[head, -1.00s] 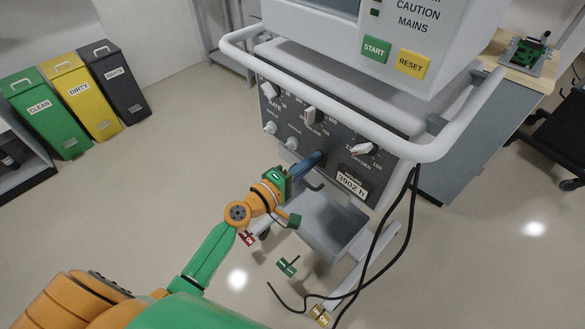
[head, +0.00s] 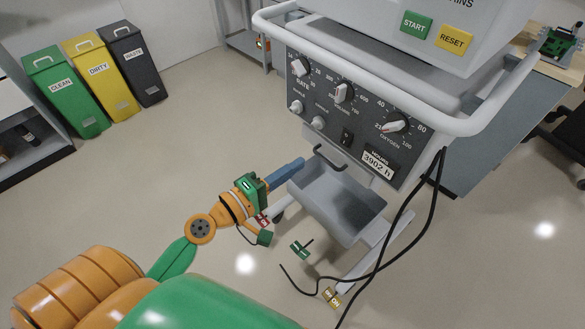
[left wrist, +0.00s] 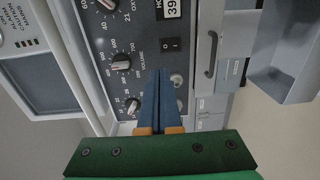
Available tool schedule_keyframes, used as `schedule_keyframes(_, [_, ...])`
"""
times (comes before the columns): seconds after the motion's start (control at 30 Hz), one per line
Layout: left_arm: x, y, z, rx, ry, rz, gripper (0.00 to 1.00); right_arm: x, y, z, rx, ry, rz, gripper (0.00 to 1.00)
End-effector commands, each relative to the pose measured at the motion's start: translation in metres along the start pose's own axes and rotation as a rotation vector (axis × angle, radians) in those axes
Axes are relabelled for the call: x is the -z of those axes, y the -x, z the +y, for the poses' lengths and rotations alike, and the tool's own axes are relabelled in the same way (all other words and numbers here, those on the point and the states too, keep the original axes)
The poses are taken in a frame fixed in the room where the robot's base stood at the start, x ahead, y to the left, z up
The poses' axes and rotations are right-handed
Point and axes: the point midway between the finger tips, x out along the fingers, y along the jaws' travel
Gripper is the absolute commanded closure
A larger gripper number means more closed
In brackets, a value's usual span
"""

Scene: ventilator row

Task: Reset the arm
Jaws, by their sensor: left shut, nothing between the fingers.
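My left arm comes in from the lower left of the head view, in orange and green segments. Its gripper (head: 287,172) has blue fingers that are shut with nothing between them. The fingertips are apart from the ventilator panel (head: 315,90), to its lower left in the head view. In the left wrist view the closed blue fingers (left wrist: 158,95) point at the panel, near the power switch (left wrist: 171,45) and small knobs. The power switch also shows in the head view (head: 346,137). My right gripper is not in view.
The ventilator has a white rail (head: 400,112), an open grey tray (head: 335,200) and hanging black cables (head: 408,205). Tags (head: 301,249) lie below. Green, yellow and black bins (head: 137,65) stand at the back left. The floor between is clear.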

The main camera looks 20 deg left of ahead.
Motion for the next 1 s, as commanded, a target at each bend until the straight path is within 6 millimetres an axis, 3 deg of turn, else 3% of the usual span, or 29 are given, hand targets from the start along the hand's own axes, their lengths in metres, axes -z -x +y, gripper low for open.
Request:
schedule_keyframes(0.37, [0.000, 0.000, 0.000, 0.000, -0.001, 0.000, 1.00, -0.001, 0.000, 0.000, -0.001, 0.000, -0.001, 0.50])
schedule_keyframes(0.47, [0.005, -0.001, -0.017, 0.049, -0.031, 0.019, 1.00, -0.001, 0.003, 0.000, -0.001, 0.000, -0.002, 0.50])
schedule_keyframes(0.57, [0.017, 0.006, -0.086, 0.244, -0.154, 0.064, 1.00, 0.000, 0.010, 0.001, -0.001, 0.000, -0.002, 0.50])
schedule_keyframes(0.63, [0.019, 0.026, -0.156, 0.452, -0.295, 0.058, 1.00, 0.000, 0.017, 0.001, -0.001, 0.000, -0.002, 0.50])
schedule_keyframes(0.7, [0.010, 0.058, -0.224, 0.666, -0.450, -0.010, 1.00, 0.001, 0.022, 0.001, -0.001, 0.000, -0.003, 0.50])
schedule_keyframes(0.77, [-0.005, 0.093, -0.275, 0.836, -0.588, -0.117, 1.00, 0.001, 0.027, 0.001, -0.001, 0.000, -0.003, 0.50])
schedule_keyframes(0.8, [-0.019, 0.120, -0.303, 0.937, -0.680, -0.213, 1.00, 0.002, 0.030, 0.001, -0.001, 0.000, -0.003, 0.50])
schedule_keyframes(0.9, [-0.054, 0.188, -0.353, 1.117, -0.886, -0.494, 1.00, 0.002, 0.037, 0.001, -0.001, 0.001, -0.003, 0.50])
schedule_keyframes(1.0, [-0.082, 0.241, -0.377, 1.194, -1.034, -0.754, 1.00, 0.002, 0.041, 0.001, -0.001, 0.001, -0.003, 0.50])
